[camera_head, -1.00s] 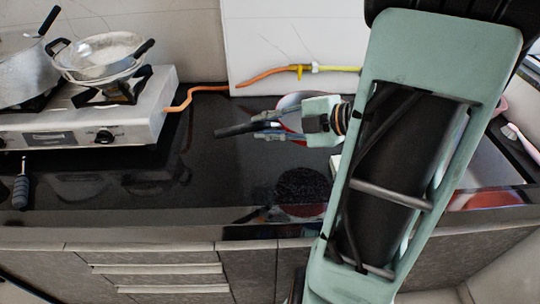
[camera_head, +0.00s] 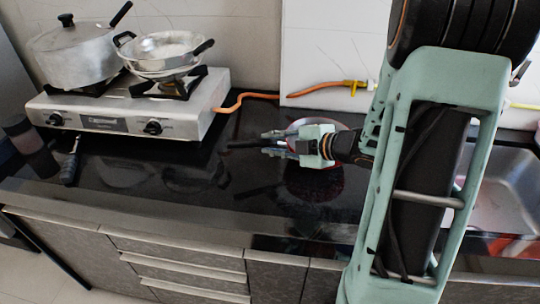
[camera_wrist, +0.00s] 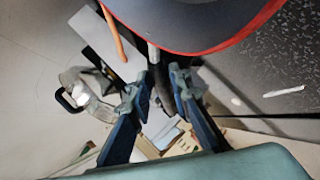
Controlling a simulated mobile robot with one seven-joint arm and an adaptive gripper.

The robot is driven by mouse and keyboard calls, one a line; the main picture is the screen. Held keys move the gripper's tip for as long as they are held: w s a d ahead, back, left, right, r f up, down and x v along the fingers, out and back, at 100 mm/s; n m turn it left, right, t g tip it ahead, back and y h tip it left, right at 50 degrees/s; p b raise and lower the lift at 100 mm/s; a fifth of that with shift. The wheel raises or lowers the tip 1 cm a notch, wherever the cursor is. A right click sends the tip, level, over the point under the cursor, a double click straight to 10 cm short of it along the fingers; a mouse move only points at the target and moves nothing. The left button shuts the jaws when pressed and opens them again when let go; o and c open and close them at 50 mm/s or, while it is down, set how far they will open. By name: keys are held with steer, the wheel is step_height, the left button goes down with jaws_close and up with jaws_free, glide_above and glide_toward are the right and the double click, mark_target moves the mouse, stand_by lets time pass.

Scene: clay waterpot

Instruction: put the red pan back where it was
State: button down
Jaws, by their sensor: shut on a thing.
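The red pan (camera_head: 303,123) is in my gripper (camera_head: 272,144), partly hidden behind it in the head view. Its pale inside shows behind my gripper, and a dark handle (camera_head: 242,144) points left past the fingertips. In the wrist view the pan (camera_wrist: 190,22) fills the top, dark with a red rim. My gripper (camera_wrist: 156,90) is shut on its dark handle there. The pan seems to hang over the black counter (camera_head: 200,185), with a dark red-edged reflection below; I cannot tell the exact gap.
A gas stove (camera_head: 115,115) stands at the left with a lidded pot (camera_head: 75,58) and a steel pan (camera_head: 165,50) on it. An orange hose (camera_head: 250,97) runs along the wall. A sink (camera_head: 500,195) is at the right. The counter front right of the stove is clear.

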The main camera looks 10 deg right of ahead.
steer(key=shift+w+a+f, duration=0.2)
steer(key=shift+f, duration=0.15)
steer(key=shift+w+f+b, duration=0.1)
steer(key=shift+f+b, duration=0.4)
steer(key=shift+f, duration=1.05)
steer(key=shift+f, duration=0.2)
steer(key=c, duration=1.8)
jaws_free()
steer(key=shift+o, duration=0.2)
steer(key=shift+r, duration=0.2)
steer(key=shift+s+d+r, duration=0.15)
steer(key=shift+s+d, duration=0.05)
steer(key=shift+s, duration=0.05)
steer(key=p+v, duration=0.2)
steer(key=v, duration=0.9)
steer(key=shift+s, duration=0.15)
